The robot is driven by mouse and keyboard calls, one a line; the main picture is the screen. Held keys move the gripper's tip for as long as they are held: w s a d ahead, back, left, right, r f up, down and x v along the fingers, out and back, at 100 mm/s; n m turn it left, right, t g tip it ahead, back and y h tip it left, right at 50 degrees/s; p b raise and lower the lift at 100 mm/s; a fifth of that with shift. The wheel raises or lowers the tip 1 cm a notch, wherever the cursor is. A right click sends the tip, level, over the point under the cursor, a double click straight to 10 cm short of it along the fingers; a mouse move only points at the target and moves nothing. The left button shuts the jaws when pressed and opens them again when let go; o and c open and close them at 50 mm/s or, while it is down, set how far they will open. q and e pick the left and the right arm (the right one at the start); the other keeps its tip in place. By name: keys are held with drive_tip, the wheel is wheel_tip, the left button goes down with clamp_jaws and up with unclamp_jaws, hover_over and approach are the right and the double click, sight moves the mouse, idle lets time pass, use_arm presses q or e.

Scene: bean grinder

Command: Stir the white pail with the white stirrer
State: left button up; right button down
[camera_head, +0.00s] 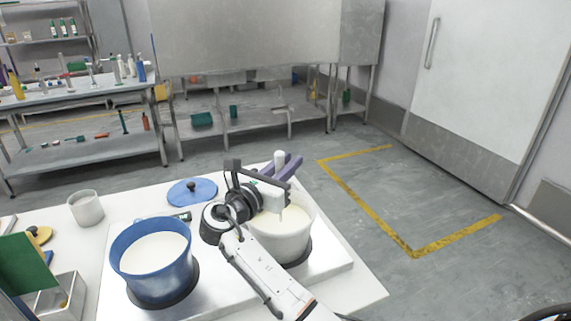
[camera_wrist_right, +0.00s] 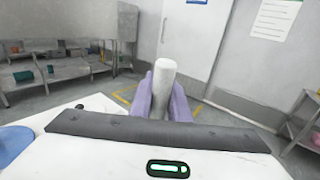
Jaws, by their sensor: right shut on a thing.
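The white pail (camera_head: 283,243) stands on the right side of a silver plate on the table, with pale liquid inside. My right gripper (camera_head: 284,172) is above the pail, its purple fingers shut on the white stirrer (camera_head: 279,160). The stirrer's top sticks up between the fingers, and in the right wrist view the white stirrer (camera_wrist_right: 166,82) stands upright between them. Its lower end goes down towards the pail's liquid and is partly hidden by my gripper and arm. My left gripper is not in view.
A blue pail (camera_head: 153,262) of pale liquid stands left of the white pail. A blue lid (camera_head: 192,191) lies behind them, and a grey-white cup (camera_head: 86,208) stands at the back left. A green board (camera_head: 24,262) and a metal container (camera_head: 62,298) are at the left edge.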

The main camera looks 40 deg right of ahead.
wheel_tip(320, 180, up, 10)
idle(1.2)
idle(0.5)
drive_tip(key=shift+r, duration=2.55)
